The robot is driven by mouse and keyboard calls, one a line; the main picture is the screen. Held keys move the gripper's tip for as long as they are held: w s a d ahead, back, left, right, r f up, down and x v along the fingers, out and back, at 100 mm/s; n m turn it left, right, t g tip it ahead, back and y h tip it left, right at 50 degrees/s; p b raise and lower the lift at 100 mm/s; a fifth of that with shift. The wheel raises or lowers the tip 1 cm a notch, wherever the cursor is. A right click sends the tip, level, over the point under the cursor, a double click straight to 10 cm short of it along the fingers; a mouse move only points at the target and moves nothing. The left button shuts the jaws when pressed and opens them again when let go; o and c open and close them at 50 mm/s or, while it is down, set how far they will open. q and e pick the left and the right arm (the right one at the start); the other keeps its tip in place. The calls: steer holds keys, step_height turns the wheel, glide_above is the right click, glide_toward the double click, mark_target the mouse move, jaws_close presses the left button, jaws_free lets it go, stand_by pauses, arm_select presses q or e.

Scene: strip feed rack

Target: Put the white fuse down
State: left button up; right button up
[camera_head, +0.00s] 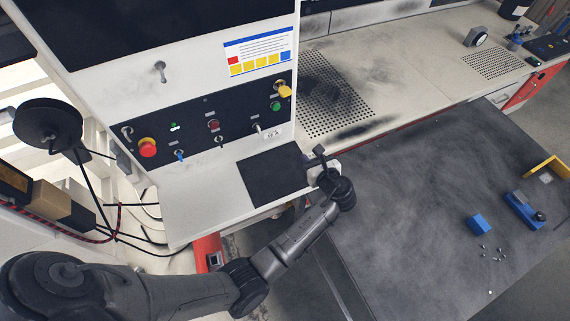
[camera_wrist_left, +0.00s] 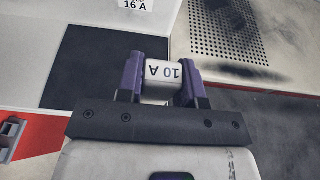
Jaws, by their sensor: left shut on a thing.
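In the head view my left gripper (camera_head: 322,168) is at the right end of the cabinet's white ledge, just right of the black mat (camera_head: 268,180). The fuse cannot be made out clearly there. The mat also shows in the left wrist view (camera_wrist_left: 92,66), left of the fuse and apart from it in the picture. The height above the ledge is unclear. My right gripper is out of view.
The control panel (camera_head: 205,125) with knobs and a red button rises behind the ledge. A white "16 A" label (camera_wrist_left: 135,4) is ahead. The dark table (camera_head: 410,210) at right holds a blue block (camera_head: 478,224), a blue fixture (camera_head: 523,209), and several small screws. Its middle is clear.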

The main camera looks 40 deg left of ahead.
arm_select(q)
steer(key=a+f, duration=0.2)
steer(key=a, duration=0.1)
steer(key=s+a+f, duration=0.1)
steer(key=a+f, duration=0.1)
steer(key=a, duration=0.1)
steer(key=a+f, duration=0.1)
steer(key=a, duration=0.3)
steer(key=shift+s+a+f, duration=0.1)
steer(key=shift+s+f, duration=0.05)
steer(key=shift+f, duration=0.25)
steer(key=shift+f+b, duration=0.65)
steer(key=shift+f, duration=1.4)
steer(key=shift+f, duration=0.15)
steer(key=o, duration=0.9)
steer(key=shift+r, duration=0.2)
steer(key=p+v, duration=0.1)
steer(key=v, duration=1.1)
